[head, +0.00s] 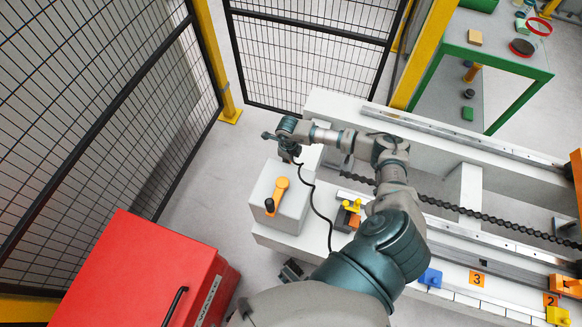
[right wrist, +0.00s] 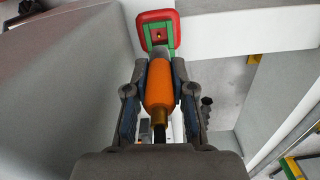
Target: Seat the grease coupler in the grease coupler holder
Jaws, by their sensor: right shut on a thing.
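The grease coupler (right wrist: 159,84) is an orange cylinder with a brass-coloured near end and a grey nose. My right gripper (right wrist: 159,72) is shut on it, with a finger on each side. Beyond the nose is a red square plate with a green bracket (right wrist: 147,38), which looks like the grease coupler holder. The nose overlaps the bracket's lower part in the right wrist view; I cannot tell whether they touch. In the head view my right gripper (head: 289,150) is small, above the white box's far side, and coupler and holder cannot be made out. My left gripper is not in view.
A black hose (head: 329,215) hangs from near my right gripper. A white box (head: 290,205) with an orange lever (head: 278,190) stands below it. A red cabinet (head: 140,275) is at lower left, mesh fencing (head: 90,90) behind. A rail beam with a chain (head: 475,216) runs right.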

